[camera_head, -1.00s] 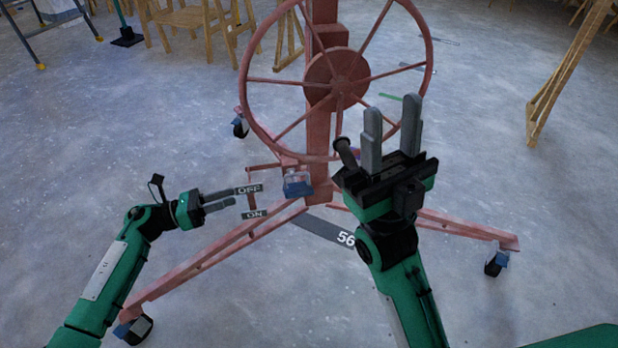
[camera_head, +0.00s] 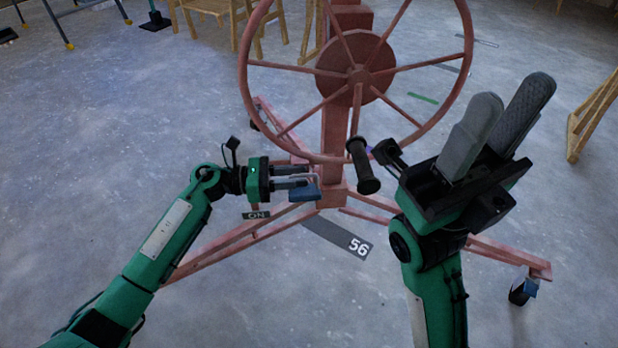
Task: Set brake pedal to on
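The blue pedal (camera_head: 305,193) sits low on the red lift frame (camera_head: 334,140), at the foot of the post. The dark ON label (camera_head: 256,214) shows below my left gripper; the OFF label is hidden behind that gripper. My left gripper (camera_head: 312,177) points right, with its fingers apart and its tips just above or beside the blue pedal. I cannot tell whether they touch it. My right gripper (camera_head: 518,93) is raised at the right, its fingers apart and empty, away from the pedal.
A large red handwheel (camera_head: 357,75) with a black handle (camera_head: 363,166) stands above the pedal, between my grippers. The frame's legs spread over the floor, with a caster (camera_head: 520,290) at the right. Wooden trestles (camera_head: 597,112) stand farther back. Open floor surrounds the lift.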

